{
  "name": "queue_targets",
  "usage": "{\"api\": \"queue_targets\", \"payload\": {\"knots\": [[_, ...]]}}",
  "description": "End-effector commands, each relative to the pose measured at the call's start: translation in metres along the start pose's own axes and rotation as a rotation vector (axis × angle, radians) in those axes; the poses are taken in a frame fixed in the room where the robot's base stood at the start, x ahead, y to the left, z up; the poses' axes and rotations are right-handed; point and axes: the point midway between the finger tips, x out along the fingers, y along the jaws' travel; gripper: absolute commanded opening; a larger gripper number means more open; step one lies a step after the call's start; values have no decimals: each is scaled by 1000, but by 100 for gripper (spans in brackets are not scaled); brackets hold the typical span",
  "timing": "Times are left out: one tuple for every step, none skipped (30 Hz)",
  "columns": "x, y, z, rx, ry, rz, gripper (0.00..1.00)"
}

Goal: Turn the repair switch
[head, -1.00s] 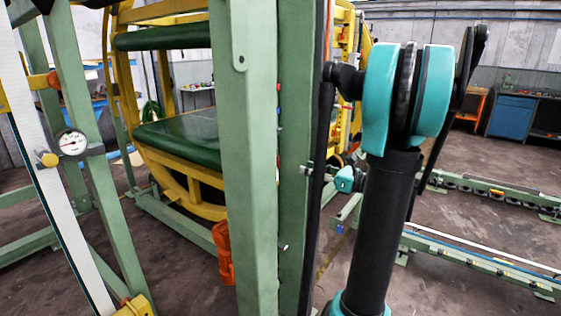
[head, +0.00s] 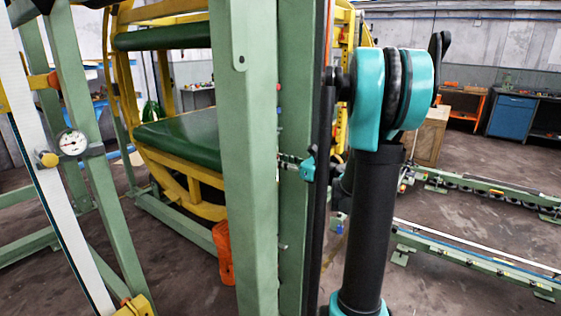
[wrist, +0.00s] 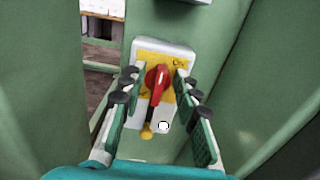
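The repair switch (wrist: 157,82) is a red rotary handle on a yellow plate, set on a pale box on a green post. In the wrist view it stands upright, tilted slightly. My gripper (wrist: 153,90) is open, with one finger on each side of the switch; I cannot tell whether either finger touches it. In the head view my gripper is mostly hidden behind the green post and my arm; a teal part of my wrist (head: 309,165) shows beside the post. The switch itself does not show in the head view.
A thick green post (head: 245,160) stands close in front of my arm. A yellow ring frame with dark green rollers (head: 180,135) is behind it on the left. Green floor rails (head: 480,265) lie on the right. A wooden box (head: 431,135) stands behind my arm.

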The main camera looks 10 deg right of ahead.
Motion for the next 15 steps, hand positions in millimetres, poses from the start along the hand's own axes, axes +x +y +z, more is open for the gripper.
{"api": "queue_targets", "payload": {"knots": [[0,0,0,0,0,0,31],[0,0,0,0,0,0,31],[0,0,0,0,0,0,31],[0,0,0,0,0,0,31],[0,0,0,0,0,0,30],[0,0,0,0,0,0,25],[0,0,0,0,0,0,21],[0,0,0,0,0,0,17],[0,0,0,0,0,0,12],[0,0,0,0,0,0,9],[0,0,0,0,0,0,5],[0,0,0,0,0,0,0],[0,0,0,0,0,0,0],[0,0,0,0,0,0,0],[0,0,0,0,0,0,0]]}}
